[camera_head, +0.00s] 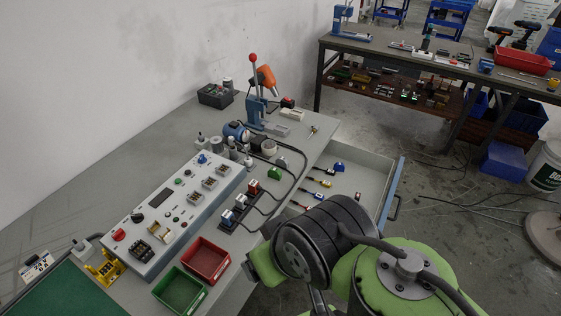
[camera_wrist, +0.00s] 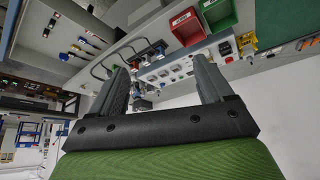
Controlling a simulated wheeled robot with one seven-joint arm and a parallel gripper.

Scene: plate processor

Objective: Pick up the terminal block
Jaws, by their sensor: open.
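I cannot tell for certain which part is the terminal block. Some of this row also shows, small and inverted, beyond my fingers in the wrist view. My gripper (camera_wrist: 160,65) is open, with nothing between its two dark fingers, and is apart from the bench parts.
A control panel (camera_head: 158,229) lies left of the row. A red bin (camera_head: 205,261) and a green bin (camera_head: 180,292) stand in front. An open drawer (camera_head: 365,166) holding screwdrivers juts out at right. A lever press (camera_head: 254,101) stands at the back. Black cables arch beside the blocks.

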